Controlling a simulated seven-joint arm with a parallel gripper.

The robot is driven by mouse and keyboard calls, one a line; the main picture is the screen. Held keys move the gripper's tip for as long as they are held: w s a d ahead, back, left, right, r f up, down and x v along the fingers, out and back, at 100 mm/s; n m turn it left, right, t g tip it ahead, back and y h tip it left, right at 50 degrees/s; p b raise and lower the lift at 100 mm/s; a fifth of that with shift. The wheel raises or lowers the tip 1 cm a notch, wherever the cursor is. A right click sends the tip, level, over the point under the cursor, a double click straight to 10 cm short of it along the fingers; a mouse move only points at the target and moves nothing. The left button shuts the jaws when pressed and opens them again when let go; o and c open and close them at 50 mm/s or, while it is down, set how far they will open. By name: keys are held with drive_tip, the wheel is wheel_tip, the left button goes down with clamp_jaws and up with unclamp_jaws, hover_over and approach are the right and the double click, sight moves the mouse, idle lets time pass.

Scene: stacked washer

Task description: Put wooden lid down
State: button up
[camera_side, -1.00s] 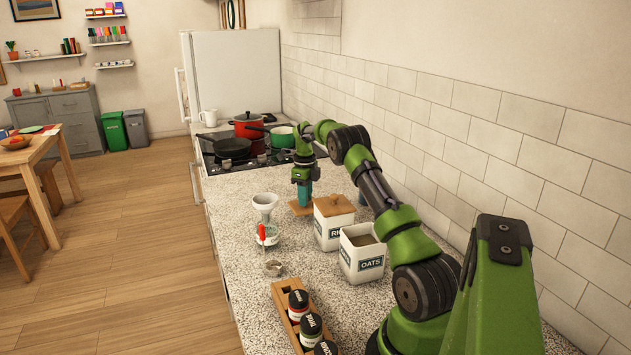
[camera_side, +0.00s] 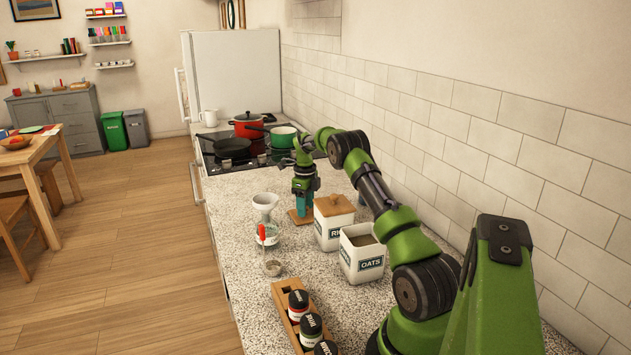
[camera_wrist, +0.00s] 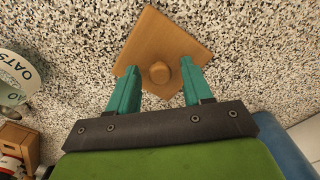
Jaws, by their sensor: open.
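The wooden lid (camera_wrist: 168,40), a square brown board with a round knob (camera_wrist: 159,73), lies on the speckled counter in the wrist view. In the side view the lid (camera_side: 299,217) is behind the RICE canister, partly hidden by my gripper (camera_side: 304,212). My gripper also shows in the wrist view (camera_wrist: 159,68), with its two teal fingers apart, one on each side of the knob and with gaps to it. The white OATS canister (camera_side: 361,264) stands open at the front, without a lid.
The RICE canister (camera_side: 333,231) has its wooden lid on. A funnel on a jar (camera_side: 265,205), a small glass jar (camera_side: 272,266) and a wooden spice rack (camera_side: 286,312) stand nearby. The stove (camera_side: 245,158) with pots is behind. The tiled wall bounds the right.

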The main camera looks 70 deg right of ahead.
drive_tip(key=shift+r, duration=0.1)
wheel_tip(320, 180, up, 12)
drive_tip(key=a+r+n+t, duration=0.1)
drive_tip(key=a+r+n, duration=0.4)
drive_tip(key=a, duration=0.3)
drive_tip(key=w+a+r+n+t, duration=0.1)
drive_tip(key=a+r+n, duration=0.35)
drive_tip(key=a, duration=0.35)
drive_tip(key=a+r+n+t, duration=0.2)
drive_tip(key=a+r+n, duration=0.3)
drive_tip(key=a, duration=0.3)
drive_tip(key=s+a+r+n+t, duration=0.1)
drive_tip(key=s+a+n, duration=0.3)
drive_tip(key=a, duration=0.2)
drive_tip(key=s+a+r+n, duration=0.1)
drive_tip(key=s+a+n, duration=0.25)
drive_tip(key=a, duration=0.35)
drive_tip(key=s+a+f+n+t+y, duration=0.2)
drive_tip(key=s+a+f+n, duration=0.4)
drive_tip(key=s+a+n, duration=0.3)
drive_tip(key=shift+s+n, duration=0.5)
